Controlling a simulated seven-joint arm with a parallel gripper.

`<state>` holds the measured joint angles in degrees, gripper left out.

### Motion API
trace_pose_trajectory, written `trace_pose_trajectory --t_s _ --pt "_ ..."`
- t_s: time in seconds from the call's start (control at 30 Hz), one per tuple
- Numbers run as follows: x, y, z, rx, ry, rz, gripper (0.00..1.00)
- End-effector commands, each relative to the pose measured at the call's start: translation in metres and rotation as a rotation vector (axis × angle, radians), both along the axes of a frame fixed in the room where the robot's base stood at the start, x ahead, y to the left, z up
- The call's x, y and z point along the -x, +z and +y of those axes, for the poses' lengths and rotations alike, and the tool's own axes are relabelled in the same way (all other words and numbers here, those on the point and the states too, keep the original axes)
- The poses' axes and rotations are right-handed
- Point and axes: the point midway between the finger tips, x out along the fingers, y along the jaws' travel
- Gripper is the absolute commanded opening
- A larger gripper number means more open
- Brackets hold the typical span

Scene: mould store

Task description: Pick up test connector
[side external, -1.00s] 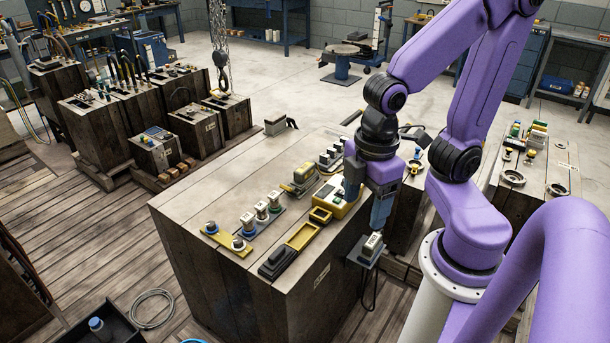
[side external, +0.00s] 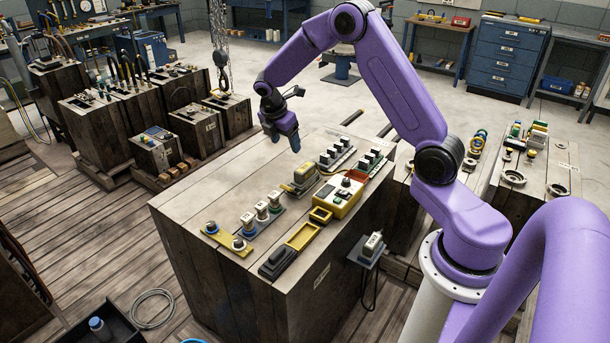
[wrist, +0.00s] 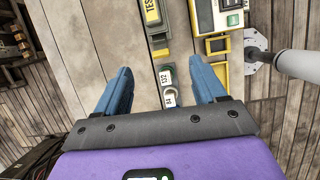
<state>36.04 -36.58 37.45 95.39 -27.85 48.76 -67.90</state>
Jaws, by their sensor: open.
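The likely test connector (side external: 302,178) is a grey block with a yellow band, standing on the wooden crate top near its middle. In the wrist view, a yellow label reading "TES" marks this connector (wrist: 152,14) at the top edge, partly cut off. My gripper (side external: 285,143) is open and empty, above the far left part of the crate top, apart from the connector. In the wrist view, my gripper (wrist: 160,68) has its two blue fingers spread, with white-labelled plugs (wrist: 167,85) showing between them, below the connector in the picture.
The crate top (side external: 210,185) also holds a row of plugs (side external: 262,210), a yellow control box (side external: 345,195), a yellow frame (side external: 304,236) and racks of dark connectors (side external: 337,153). A small grey device (side external: 372,246) sits on the crate's right side. The left of the top is bare.

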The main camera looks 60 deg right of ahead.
Motion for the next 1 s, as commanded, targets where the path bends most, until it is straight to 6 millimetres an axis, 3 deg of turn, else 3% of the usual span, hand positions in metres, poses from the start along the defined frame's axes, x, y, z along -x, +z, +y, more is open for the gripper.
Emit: trace_pose_trajectory --t_s 0.1,0.2,0.37,0.8,1.0 --pt "-0.008 -0.014 -0.033 0.023 0.021 0.034 0.70" --pt "-0.010 -0.019 -0.046 0.033 0.034 0.048 0.70" --pt "-0.010 -0.032 -0.056 0.036 0.039 0.056 0.70" --pt "-0.010 -0.107 -0.087 0.035 0.038 0.056 0.70" --pt "-0.011 -0.128 -0.096 0.035 0.037 0.053 0.70"
